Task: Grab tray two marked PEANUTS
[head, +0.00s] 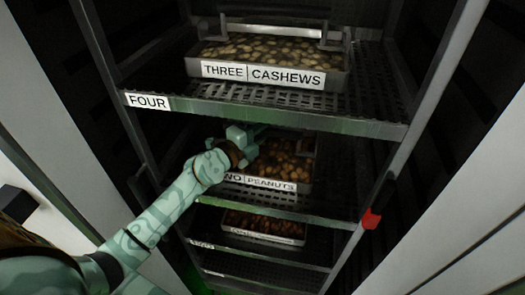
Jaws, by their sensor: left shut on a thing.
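The tray marked TWO PEANUTS (270,184) sits on a middle shelf of the rack, filled with brown nuts. Its label is partly covered at the left by my left gripper and wrist. My left gripper (248,138) reaches in from the left, at the tray's left side. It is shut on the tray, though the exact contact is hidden. My right gripper is not in view.
The tray marked THREE CASHEWS (263,75) sits on the shelf above, whose front edge (290,120) carries a FOUR label. Another nut tray (262,237) is below. Metal posts flank the rack; a red-tipped part (371,219) sticks out at the right post.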

